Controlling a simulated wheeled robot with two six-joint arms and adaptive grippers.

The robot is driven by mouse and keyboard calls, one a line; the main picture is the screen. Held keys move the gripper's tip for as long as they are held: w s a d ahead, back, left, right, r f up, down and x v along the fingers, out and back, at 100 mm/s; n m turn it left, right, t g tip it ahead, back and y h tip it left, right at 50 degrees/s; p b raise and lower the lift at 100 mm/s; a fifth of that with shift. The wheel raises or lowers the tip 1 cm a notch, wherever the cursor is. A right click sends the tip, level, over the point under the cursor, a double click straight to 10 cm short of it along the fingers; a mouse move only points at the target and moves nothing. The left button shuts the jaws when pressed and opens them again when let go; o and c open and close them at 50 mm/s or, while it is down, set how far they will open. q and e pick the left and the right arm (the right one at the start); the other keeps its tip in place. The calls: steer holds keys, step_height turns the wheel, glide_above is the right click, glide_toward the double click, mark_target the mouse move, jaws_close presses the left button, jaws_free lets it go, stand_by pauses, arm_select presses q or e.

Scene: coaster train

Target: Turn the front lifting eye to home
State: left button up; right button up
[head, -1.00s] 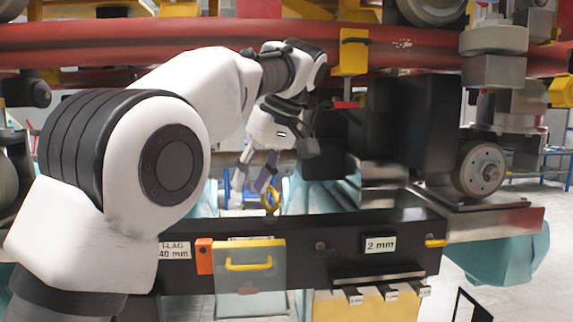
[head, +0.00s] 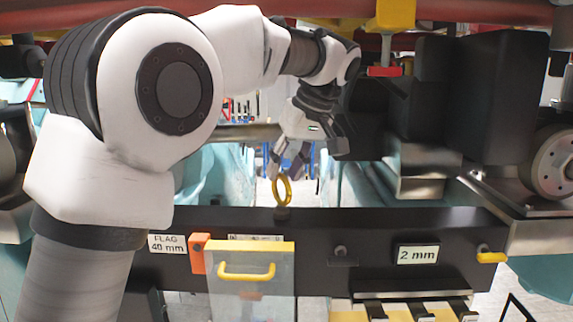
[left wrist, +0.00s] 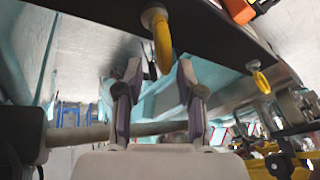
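A yellow ring-shaped lifting eye (head: 283,190) stands on top of the black crossbar (head: 385,225). My left gripper (head: 287,164) is just above and behind it in the head view, pointing down. In the left wrist view the yellow eye (left wrist: 162,45) hangs from its round grey base, seen nearly edge-on. The two fingertips of my left gripper (left wrist: 158,72) are spread on either side of it, with a gap to each. I cannot tell whether the eye is fully between them in depth. A second yellow piece (left wrist: 260,80) shows further right along the bar. My right gripper is not in view.
A clear box with a yellow handle (head: 247,272) and an orange tag (head: 198,253) hang on the crossbar's front. A "2 mm" label (head: 417,255) and a yellow lever (head: 491,257) are to the right. Dark blocks (head: 480,100) stand right of my gripper.

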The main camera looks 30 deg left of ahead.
arm_select(q)
steer(key=shift+s+r, duration=0.1)
steer(key=shift+s, duration=0.05)
steer(key=shift+s+d+r, duration=0.15)
steer(key=shift+s, duration=0.2)
jaws_close()
steer(key=shift+w, duration=0.15)
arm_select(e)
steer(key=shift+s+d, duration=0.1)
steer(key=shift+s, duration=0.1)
arm_select(q)
steer(key=shift+m, duration=0.4)
